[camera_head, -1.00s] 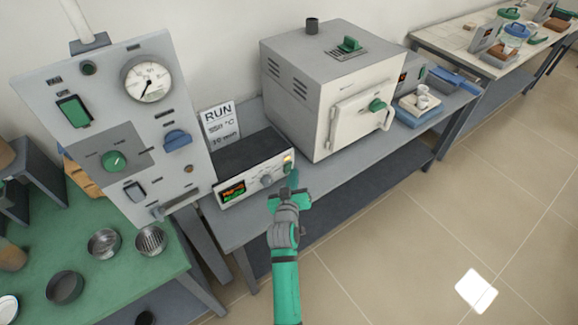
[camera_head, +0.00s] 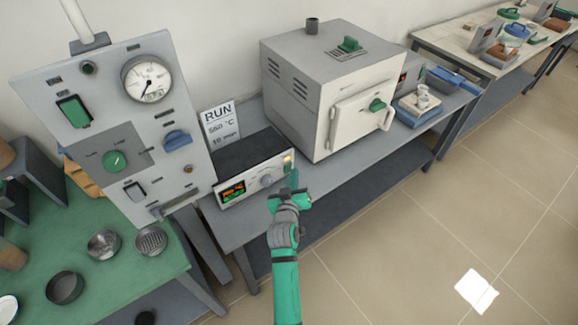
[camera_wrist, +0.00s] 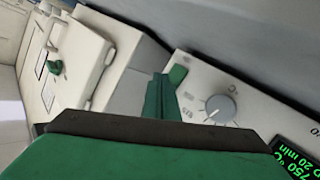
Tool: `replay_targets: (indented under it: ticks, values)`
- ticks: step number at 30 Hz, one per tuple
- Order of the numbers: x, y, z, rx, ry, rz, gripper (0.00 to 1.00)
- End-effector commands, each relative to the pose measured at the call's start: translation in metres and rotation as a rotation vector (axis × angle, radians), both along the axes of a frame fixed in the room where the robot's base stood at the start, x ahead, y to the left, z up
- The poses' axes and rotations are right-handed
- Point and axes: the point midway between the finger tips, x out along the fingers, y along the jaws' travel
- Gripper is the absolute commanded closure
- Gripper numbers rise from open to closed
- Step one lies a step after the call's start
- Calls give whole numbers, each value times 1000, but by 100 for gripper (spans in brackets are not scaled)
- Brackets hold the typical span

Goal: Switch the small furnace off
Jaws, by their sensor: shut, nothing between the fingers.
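A pale box furnace (camera_head: 325,95) with a closed door and green door knob stands on the grey bench. Left of it is a low control unit (camera_head: 258,179) with a lit display (camera_head: 233,190), a grey dial (camera_head: 266,180) and a glowing lamp (camera_head: 287,158). A green rocker switch (camera_wrist: 178,75) is at the panel's end, beside the dial (camera_wrist: 220,108) in the wrist view. My gripper (camera_head: 293,182) is shut and empty, in front of that end of the panel. Its green fingers (camera_wrist: 160,100) are close to the switch; I cannot tell whether they touch.
A card marked RUN (camera_head: 220,122) stands behind the control unit. A tall grey panel (camera_head: 112,125) with a gauge and switches stands at left, above a green table (camera_head: 120,285) with metal dishes. Trays (camera_head: 418,110) lie right of the furnace. The floor (camera_head: 400,250) at right is clear.

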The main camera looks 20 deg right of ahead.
Motion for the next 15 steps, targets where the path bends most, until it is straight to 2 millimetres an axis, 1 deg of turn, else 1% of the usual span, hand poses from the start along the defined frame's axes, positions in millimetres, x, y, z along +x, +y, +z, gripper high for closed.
replay_targets:
  ticks: [15]
  values:
    - [8, 3, 2, 0, 0, -1, 100]
